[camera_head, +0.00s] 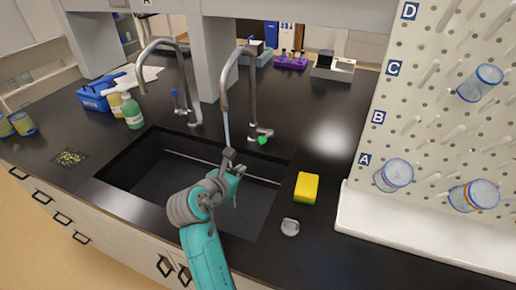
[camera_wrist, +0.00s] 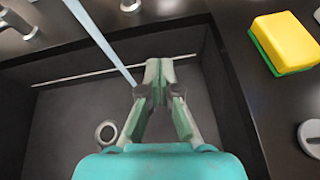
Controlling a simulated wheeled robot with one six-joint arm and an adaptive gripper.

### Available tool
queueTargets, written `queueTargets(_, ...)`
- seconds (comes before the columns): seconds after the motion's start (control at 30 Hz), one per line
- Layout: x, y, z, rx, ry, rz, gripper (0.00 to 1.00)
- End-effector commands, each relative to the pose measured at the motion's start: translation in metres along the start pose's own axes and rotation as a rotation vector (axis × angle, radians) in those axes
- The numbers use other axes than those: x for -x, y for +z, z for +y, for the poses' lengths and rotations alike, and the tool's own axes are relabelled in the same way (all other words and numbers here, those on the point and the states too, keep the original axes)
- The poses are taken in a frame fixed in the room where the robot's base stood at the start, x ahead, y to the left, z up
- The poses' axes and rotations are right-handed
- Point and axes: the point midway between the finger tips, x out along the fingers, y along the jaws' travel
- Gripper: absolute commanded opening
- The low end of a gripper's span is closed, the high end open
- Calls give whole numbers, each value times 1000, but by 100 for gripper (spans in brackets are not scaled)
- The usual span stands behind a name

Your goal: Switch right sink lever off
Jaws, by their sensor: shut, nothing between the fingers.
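The right sink tap (camera_head: 251,95) is a tall curved metal spout at the back edge of the black sink. Its lever (camera_head: 262,139) has a green tip and sits low on the tap's right side. A stream of water (camera_head: 226,128) falls from this spout, and the stream also shows in the wrist view (camera_wrist: 105,42). My gripper (camera_head: 240,170) is over the sink, in front of and below the lever, apart from it. In the wrist view its fingers (camera_wrist: 158,70) are closed together with nothing between them. The green lever tip is not visible in the wrist view.
The left tap (camera_head: 190,90) has a blue lever (camera_head: 175,94). A yellow-green sponge (camera_head: 307,187) and a grey round object (camera_head: 290,227) lie right of the sink (camera_head: 150,185). A pegboard (camera_head: 430,110) with beakers stands at right. Soap bottles (camera_head: 131,110) stand at left.

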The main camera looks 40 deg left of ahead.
Motion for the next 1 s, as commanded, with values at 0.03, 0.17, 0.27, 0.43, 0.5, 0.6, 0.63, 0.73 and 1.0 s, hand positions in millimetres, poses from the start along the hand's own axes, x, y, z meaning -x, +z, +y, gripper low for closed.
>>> queueTargets(0.03,0,0,0,0,0,0,0)
queueTargets(0.17,-5,0,0,0,-1,0,0)
queueTargets(0.27,-15,0,-1,0,-3,1,0)
queueTargets(0.43,-44,1,-1,1,-3,0,0)
queueTargets(0.5,-58,0,-1,1,-3,1,0)
queueTargets(0.6,-76,1,-1,0,-2,0,0)
queueTargets(0.63,-82,0,-1,0,-3,2,0)
queueTargets(0.73,-100,0,-1,1,-2,1,0)
queueTargets(1.0,-108,32,0,-1,-1,-1,0)
